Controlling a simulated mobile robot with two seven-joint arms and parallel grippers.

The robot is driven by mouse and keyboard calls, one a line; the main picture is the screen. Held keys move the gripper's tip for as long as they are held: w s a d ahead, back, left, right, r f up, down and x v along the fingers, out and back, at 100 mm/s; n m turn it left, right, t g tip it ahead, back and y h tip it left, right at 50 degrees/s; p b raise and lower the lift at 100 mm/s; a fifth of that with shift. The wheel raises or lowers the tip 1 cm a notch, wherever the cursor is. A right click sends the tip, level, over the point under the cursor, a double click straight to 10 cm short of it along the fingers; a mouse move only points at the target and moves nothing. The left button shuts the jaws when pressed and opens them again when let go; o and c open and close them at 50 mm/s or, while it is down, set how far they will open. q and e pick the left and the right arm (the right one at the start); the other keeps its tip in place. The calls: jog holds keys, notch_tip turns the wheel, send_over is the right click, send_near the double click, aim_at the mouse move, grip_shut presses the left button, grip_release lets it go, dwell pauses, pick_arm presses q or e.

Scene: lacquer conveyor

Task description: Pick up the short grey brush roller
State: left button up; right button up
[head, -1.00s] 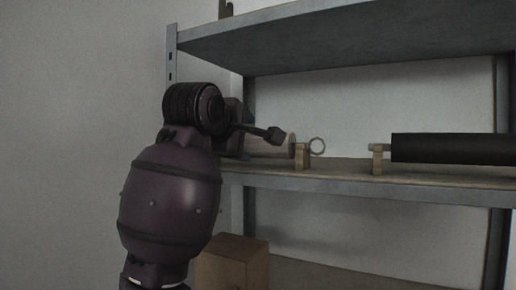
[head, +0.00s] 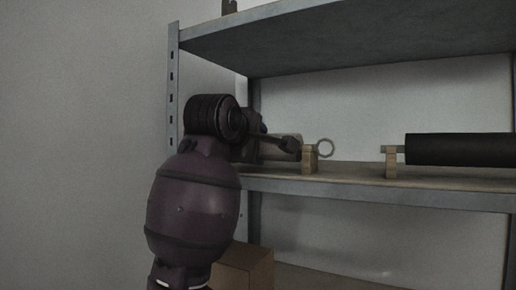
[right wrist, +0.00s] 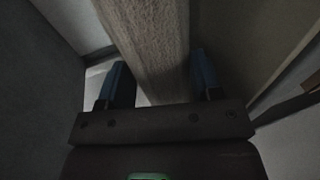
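The short grey brush roller (head: 284,155) lies on the middle shelf in the head view, mostly hidden behind my right gripper (head: 278,138). Its right end rests at a wooden cradle (head: 310,160), with a metal ring (head: 325,148) beside it. In the right wrist view, the roller's pale fuzzy surface (right wrist: 155,40) runs from the top down between the two blue fingers of my right gripper (right wrist: 157,72). The fingers are apart, one on each side of it; I cannot tell whether either touches it. My left gripper is out of view.
A long black roller (head: 460,149) lies to the right on the same shelf (head: 370,171), its left end in another wooden cradle (head: 391,162). An upper shelf (head: 340,38) hangs over them. A cardboard box (head: 243,268) stands below. A rack post (head: 172,95) rises at left.

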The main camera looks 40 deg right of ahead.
jog(key=shift+c, duration=1.1)
jog(key=shift+r, duration=0.1)
